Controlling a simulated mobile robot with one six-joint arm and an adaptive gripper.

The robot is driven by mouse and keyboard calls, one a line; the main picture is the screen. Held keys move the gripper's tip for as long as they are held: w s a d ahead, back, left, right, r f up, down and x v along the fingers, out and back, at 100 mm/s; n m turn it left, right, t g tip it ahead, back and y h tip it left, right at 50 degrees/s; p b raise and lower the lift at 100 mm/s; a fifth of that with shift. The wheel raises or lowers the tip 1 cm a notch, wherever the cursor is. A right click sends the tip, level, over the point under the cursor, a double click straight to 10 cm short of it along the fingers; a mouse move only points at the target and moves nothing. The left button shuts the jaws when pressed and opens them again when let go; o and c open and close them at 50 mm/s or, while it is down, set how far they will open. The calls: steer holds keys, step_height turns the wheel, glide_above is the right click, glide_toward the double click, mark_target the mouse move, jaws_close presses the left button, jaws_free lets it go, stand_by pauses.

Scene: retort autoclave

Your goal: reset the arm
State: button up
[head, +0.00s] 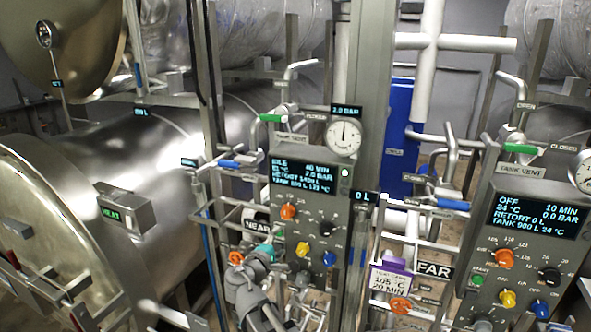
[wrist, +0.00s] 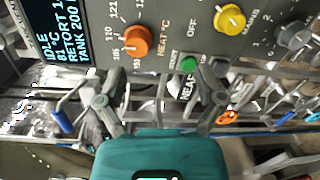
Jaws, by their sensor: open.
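My gripper (wrist: 158,88) is open and empty in the wrist view, its two grey fingers spread in front of the near control panel (wrist: 175,35). A green start button (wrist: 188,64) shows beyond the gap between the fingers, with an orange knob (wrist: 135,41) and a yellow knob (wrist: 229,19) above it. In the head view my grey arm (head: 246,290) rises from the bottom, and its teal gripper body (head: 264,250) is at the lower left of the near panel (head: 312,215). The fingertips are hard to make out there. I see no contact with the panel.
A large steel retort (head: 130,180) fills the left. The far panel (head: 530,225), marked OFF, is at right. A purple-topped tag (head: 390,277) hangs between panels.

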steer(key=s+d+f+m+g+b, duration=0.2)
steer(key=d+f+m+g+b, duration=0.25)
steer(key=d+f, duration=0.5)
steer(key=s+d+f+m+g+b, duration=0.2)
steer(key=d+f+m+g+b, duration=0.25)
steer(key=d+f, duration=0.5)
steer(key=s+d+f+m+g+y+b, duration=0.2)
steer(key=s+f+b, duration=0.3)
steer(key=f, duration=0.4)
steer(key=s+d+f+m+g+y+b, duration=0.3)
steer(key=s+f+m+g+y+b, duration=0.1)
steer(key=f, duration=0.5)
steer(key=shift+s+d+f+m+g+y+b, duration=0.15)
steer(key=shift+s+f+m+g+y+b, duration=0.2)
steer(key=shift+s+b, duration=0.5)
steer(key=shift+s+r, duration=0.1)
steer(key=shift+r, duration=0.05)
